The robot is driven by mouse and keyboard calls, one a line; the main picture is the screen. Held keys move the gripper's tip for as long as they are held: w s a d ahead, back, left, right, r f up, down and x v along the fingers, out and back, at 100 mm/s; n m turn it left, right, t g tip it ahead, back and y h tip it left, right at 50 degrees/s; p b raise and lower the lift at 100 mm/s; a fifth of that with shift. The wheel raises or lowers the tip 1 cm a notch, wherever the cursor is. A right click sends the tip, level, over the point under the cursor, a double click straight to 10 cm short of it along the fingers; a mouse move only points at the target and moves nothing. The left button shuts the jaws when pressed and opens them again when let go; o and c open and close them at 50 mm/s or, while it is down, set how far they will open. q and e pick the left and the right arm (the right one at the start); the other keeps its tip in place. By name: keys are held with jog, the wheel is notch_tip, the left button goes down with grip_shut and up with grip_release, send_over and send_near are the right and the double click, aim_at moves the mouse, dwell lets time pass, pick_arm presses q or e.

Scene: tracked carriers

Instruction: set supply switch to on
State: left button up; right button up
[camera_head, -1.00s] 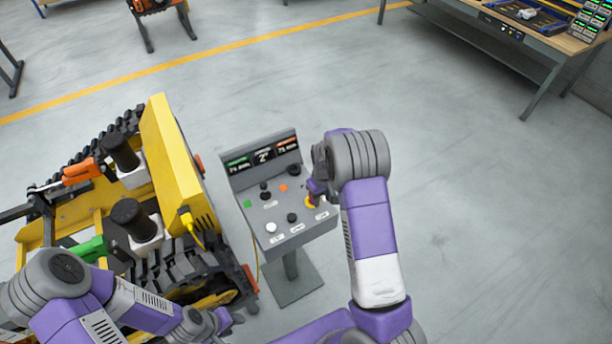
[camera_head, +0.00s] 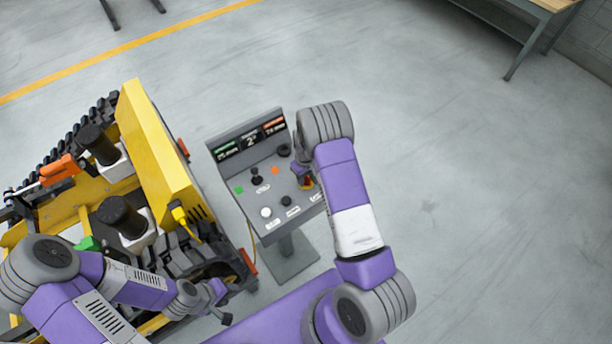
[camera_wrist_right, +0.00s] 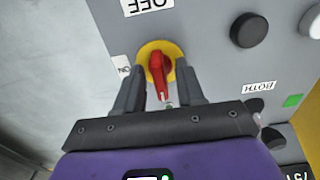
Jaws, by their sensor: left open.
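The supply switch is a red handle on a yellow disc (camera_wrist_right: 158,66), set in a grey control panel (camera_head: 262,222). In the right wrist view the handle stands along the picture's vertical, with an OFF label above it and an ON label at its left. My right gripper (camera_wrist_right: 159,92) is open, with one finger on each side of the handle and small gaps visible. In the head view this gripper (camera_head: 303,176) partly covers the switch (camera_head: 308,183). My left gripper (camera_head: 224,308) is open and empty, low in the head view beside the tracked carrier.
The panel also carries a joystick (camera_head: 255,177), black and white knobs, a green and an orange square and a display (camera_head: 250,140). A yellow tracked carrier (camera_head: 150,150) stands close on its left. Open floor lies to the right; a workbench (camera_head: 540,10) is far back.

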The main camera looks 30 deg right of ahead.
grip_shut()
jog(key=shift+m, duration=0.3)
jog(key=m+b, duration=0.2)
jog(key=shift+w+f+m, duration=0.1)
jog(key=shift+m, duration=0.3)
jog(key=m+b, duration=0.1)
jog(key=m, duration=0.2)
jog(key=shift+m+b, duration=0.3)
jog(key=shift+b, duration=0.05)
jog(key=m+b, duration=0.1)
jog(key=m, duration=0.9)
jog(key=shift+m, duration=0.4)
